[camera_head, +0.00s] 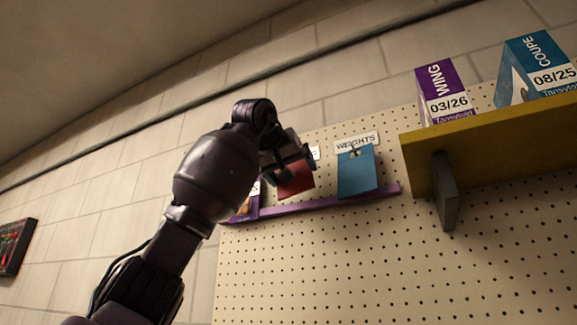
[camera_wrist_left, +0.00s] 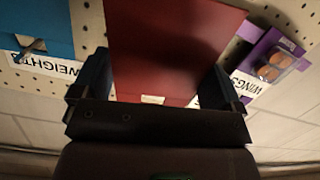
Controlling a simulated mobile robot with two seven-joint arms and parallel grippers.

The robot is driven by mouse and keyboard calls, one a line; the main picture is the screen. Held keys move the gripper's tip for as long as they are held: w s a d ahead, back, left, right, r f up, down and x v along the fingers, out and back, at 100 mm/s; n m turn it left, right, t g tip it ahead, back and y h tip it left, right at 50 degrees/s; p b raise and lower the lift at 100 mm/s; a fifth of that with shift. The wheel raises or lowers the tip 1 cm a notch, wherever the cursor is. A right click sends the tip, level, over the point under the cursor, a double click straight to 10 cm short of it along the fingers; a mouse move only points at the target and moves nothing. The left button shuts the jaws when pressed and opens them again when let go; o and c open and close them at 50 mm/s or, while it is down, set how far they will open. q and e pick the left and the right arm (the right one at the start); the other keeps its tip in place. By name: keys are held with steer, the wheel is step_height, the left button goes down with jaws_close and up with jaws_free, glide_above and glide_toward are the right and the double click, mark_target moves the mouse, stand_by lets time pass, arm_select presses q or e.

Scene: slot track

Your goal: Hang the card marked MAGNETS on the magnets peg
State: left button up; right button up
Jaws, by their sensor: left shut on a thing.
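My left gripper (camera_head: 288,158) is at the pegboard, between the WEIGHTS place and the purple card at the left. It is shut on a red card (camera_head: 296,182), which hangs below the fingers. In the left wrist view the red card (camera_wrist_left: 175,45) stands between the two fingers (camera_wrist_left: 160,82). No MAGNETS marking is readable on it from here. A white label (camera_head: 315,153) behind the gripper is mostly hidden, and so is any peg there. I cannot tell whether the card touches a peg. My right gripper is not in view.
A blue card (camera_head: 357,172) hangs under the WEIGHTS label (camera_head: 357,142), right of the gripper. A purple card (camera_wrist_left: 272,62) is by the WINGS label (camera_wrist_left: 245,84). A purple rail (camera_head: 330,201) runs below. A yellow shelf (camera_head: 490,135) with boxes juts out at right.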

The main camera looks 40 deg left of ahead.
arm_select(q)
steer(key=shift+r+x, duration=0.2)
steer(key=shift+x, duration=1.55)
steer(key=shift+f, duration=0.25)
steer(key=o, duration=0.6)
steer(key=shift+o, duration=0.2)
steer(key=shift+s, duration=0.1)
steer(key=b+v, duration=0.1)
steer(key=v, duration=0.9)
steer(key=shift+s, duration=0.35)
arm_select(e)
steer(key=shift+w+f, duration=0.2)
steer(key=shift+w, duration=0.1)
